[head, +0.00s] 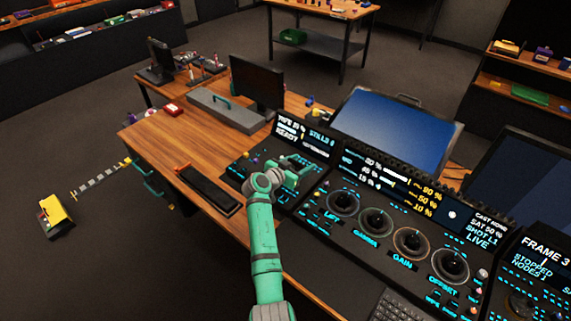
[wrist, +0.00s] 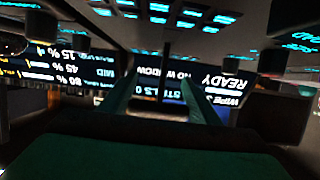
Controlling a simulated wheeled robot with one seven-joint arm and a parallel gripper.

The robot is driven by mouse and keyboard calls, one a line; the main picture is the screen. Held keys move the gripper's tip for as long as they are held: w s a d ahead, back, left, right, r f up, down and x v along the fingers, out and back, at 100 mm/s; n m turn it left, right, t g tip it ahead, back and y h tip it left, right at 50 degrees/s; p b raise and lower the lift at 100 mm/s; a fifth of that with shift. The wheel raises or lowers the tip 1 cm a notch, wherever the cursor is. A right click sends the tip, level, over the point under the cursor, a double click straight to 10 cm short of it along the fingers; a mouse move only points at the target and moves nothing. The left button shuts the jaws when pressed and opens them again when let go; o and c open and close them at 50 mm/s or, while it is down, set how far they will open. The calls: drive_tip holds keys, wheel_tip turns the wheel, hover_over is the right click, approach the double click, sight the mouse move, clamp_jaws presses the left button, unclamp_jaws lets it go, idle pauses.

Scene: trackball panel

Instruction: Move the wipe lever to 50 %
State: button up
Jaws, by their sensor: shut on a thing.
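My gripper (head: 298,178) is over the left section of the control panel (head: 238,172), with my green arm reaching up from below. In the wrist view its two green fingers (wrist: 157,103) point at the panel and are closed around a dark piece, which I take to be the wipe lever. The lever is mostly hidden by the gripper and arm in the head view, so its position along its travel cannot be told. The small display (head: 296,135) above reads WIPE with a blurred percentage, READY and STILLS 0; it is upside down in the wrist view (wrist: 228,83).
Right of my gripper are large trackballs with rings, labelled LIFT (head: 343,203), GAMMA (head: 376,222), GAIN (head: 411,242) and OFFSET (head: 448,265). Small knobs (head: 257,156) stand left of it. A blue monitor (head: 395,130) stands behind the panel. A black tray (head: 209,188) lies on the wooden desk.

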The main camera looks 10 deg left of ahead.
drive_tip(key=shift+w+d+f, duration=0.1)
drive_tip(key=shift+w+d, duration=0.05)
drive_tip(key=shift+d, duration=0.1)
drive_tip(key=shift+w+f, duration=0.15)
drive_tip(key=o, duration=1.5)
drive_tip(key=shift+a, duration=0.1)
drive_tip(key=v, duration=1)
drive_tip(key=shift+s+a, duration=0.1)
drive_tip(key=shift+s, duration=0.2)
